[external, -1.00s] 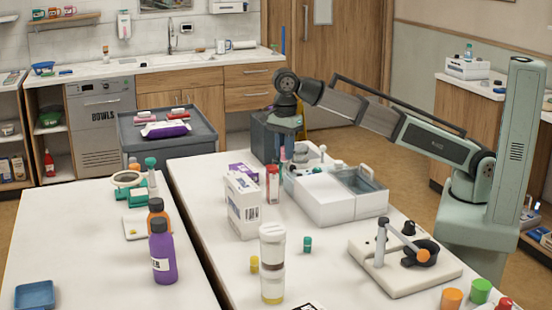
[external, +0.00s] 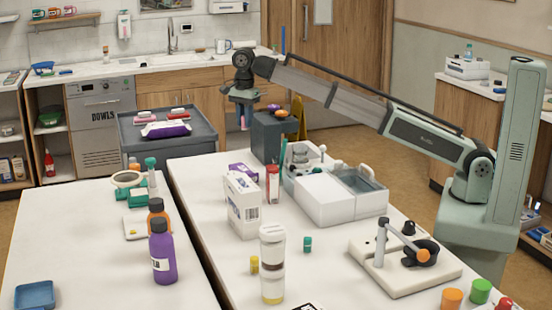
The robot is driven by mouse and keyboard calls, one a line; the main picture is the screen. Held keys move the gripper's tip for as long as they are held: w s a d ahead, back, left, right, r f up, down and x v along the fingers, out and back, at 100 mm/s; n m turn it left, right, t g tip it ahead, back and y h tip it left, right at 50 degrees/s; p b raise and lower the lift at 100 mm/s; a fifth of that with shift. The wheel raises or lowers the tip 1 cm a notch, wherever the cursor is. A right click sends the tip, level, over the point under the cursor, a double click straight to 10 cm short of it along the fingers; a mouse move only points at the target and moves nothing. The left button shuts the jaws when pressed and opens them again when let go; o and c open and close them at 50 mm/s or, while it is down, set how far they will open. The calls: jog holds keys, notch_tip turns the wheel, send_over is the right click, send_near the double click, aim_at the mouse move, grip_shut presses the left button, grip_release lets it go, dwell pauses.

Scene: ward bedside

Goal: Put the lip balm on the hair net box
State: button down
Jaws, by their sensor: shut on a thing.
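My gripper (external: 243,112) is in the air beyond the far end of the right table, above and left of the dark grey bin. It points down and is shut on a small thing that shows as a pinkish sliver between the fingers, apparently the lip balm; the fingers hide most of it. A white box with a barcode (external: 243,207) stands upright on the right table. A purple and white box (external: 240,170) lies behind it. No label is readable, so I cannot tell which box is the hair net box.
A red-and-white tube (external: 272,184) stands beside the white box. A grey cart (external: 200,150) with several packs stands left of my gripper. Purple (external: 163,255) and orange bottles stand on the left table.

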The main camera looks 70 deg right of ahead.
aim_at(244, 168)
jog(key=shift+w+d+f, duration=0.35)
jog(key=shift+f, duration=2.15)
jog(key=shift+w+d+f, duration=0.3)
jog(key=shift+d+f, duration=0.1)
jog(key=shift+f, duration=2.15)
jog(key=shift+w+d+f, duration=0.35)
jog(key=shift+f, duration=2.15)
jog(key=shift+f, duration=0.1)
jog(key=c, duration=1)
grip_release()
notch_tip(244, 168, up, 12)
jog(key=shift+r, duration=0.15)
